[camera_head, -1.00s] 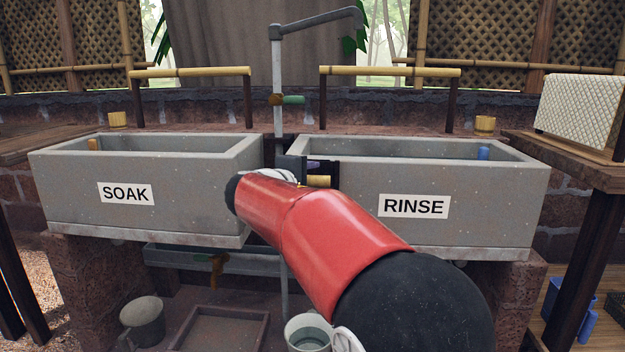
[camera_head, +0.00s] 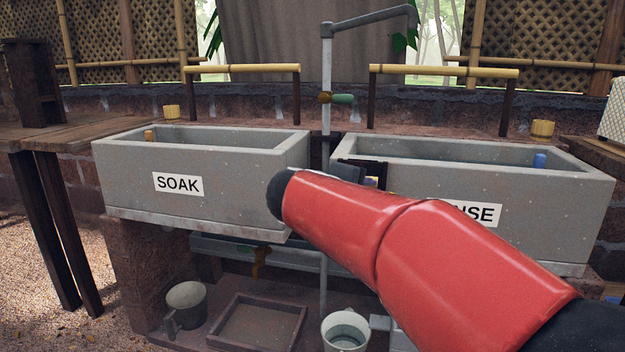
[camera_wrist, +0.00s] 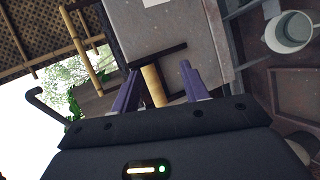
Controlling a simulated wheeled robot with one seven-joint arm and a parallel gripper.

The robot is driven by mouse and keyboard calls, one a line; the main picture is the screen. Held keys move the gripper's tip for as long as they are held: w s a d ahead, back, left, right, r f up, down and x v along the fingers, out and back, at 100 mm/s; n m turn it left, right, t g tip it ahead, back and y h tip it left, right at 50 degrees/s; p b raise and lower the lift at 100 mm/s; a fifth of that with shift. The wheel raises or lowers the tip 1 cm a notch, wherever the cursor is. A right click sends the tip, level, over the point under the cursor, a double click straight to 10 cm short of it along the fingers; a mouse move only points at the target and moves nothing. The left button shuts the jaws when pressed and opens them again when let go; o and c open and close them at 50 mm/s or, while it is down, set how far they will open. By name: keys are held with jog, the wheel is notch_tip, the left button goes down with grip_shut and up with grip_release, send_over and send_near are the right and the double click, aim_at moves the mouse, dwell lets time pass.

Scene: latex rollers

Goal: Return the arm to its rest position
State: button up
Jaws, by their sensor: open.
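My red arm crosses the lower right of the head view and partly covers the RINSE sign. In the wrist view my gripper (camera_wrist: 159,82) shows two purple fingers spread apart, so it is open. I see no object gripped. In the head view the gripper is mostly hidden behind the arm, near the gap between the two basins.
The SOAK basin (camera_head: 130,175) is at left and the RINSE basin (camera_head: 580,215) at right. A standpipe (camera_head: 326,90) rises between them. Below are a bucket (camera_head: 345,332), a grey pail (camera_head: 186,303) and a shallow tray (camera_head: 256,302). A wooden table (camera_head: 75,137) stands at far left.

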jog(key=s+d+f+m+g+y+p, duration=0.25)
jog(key=s+d, duration=0.25)
jog(key=s, duration=0.5)
jog(key=s+a+f+m+g+y+p, duration=0.1)
jog(key=s+a+f+m+y+p, duration=0.1)
jog(key=s, duration=0.7)
jog(key=s+a+f+m+g+y+p, duration=0.1)
jog(key=s+f+m+y+p, duration=0.2)
jog(key=s, duration=0.6)
notch_tip(320, 180, down, 2)
jog(key=shift+s+a+f+m+y, duration=0.1)
jog(key=shift+s+a+m+y, duration=0.25)
jog(key=shift+m+y, duration=0.65)
